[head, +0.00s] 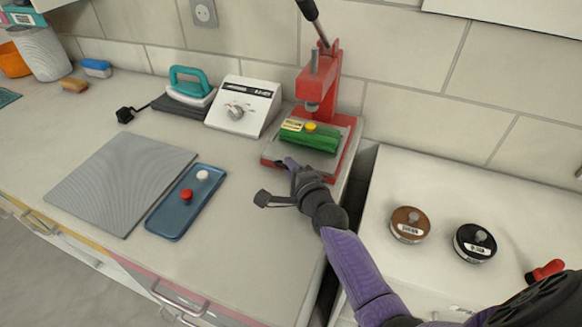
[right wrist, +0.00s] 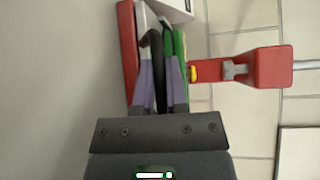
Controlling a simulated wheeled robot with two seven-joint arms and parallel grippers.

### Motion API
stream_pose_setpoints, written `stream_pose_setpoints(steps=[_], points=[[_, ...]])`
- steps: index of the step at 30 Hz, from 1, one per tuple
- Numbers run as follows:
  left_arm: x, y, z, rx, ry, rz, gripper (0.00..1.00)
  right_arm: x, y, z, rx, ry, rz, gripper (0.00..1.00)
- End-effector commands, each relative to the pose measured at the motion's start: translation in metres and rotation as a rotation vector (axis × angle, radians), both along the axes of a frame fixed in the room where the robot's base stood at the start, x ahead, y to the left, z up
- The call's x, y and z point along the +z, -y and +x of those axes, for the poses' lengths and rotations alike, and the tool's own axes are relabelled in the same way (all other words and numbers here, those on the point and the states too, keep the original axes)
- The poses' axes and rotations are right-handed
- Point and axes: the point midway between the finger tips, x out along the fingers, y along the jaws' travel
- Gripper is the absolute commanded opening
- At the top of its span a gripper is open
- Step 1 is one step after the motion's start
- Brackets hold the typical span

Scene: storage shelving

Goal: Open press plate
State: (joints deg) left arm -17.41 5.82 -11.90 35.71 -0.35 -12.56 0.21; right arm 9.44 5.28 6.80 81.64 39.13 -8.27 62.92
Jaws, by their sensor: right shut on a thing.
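The red press (head: 335,80) stands against the wall with a grey plate (head: 275,152) on its base. A green block (head: 318,140) with a yellow knob and a yellow label lies on the plate beneath the ram; the block also shows in the right wrist view (right wrist: 180,60). My right gripper (head: 287,166) is at the front left edge of the plate. In the right wrist view my gripper (right wrist: 160,75) is shut on a dark curved handle (right wrist: 155,42) beside the green block. Its join to the plate is hidden. My left gripper is out of view.
A white control box (head: 243,104) and a teal-handled iron (head: 188,88) stand left of the press. A blue tray (head: 163,222) and a grey mat (head: 120,180) lie front left. Brown (head: 409,222) and black (head: 475,240) round pieces sit on the right surface.

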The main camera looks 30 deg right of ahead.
Motion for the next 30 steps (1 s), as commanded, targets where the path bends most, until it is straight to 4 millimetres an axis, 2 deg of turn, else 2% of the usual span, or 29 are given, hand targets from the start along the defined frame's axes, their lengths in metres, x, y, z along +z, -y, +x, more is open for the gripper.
stream_pose_setpoints(steps=[20,26,30], points=[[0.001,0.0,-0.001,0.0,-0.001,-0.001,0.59,0.0,-0.001,-0.001,0.0,-0.002,0.0,0.0],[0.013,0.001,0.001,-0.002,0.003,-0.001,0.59,0.002,-0.015,-0.013,0.001,-0.004,0.003,0.0],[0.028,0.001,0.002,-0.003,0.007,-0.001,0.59,0.004,-0.035,-0.031,0.001,-0.006,0.004,0.0]])
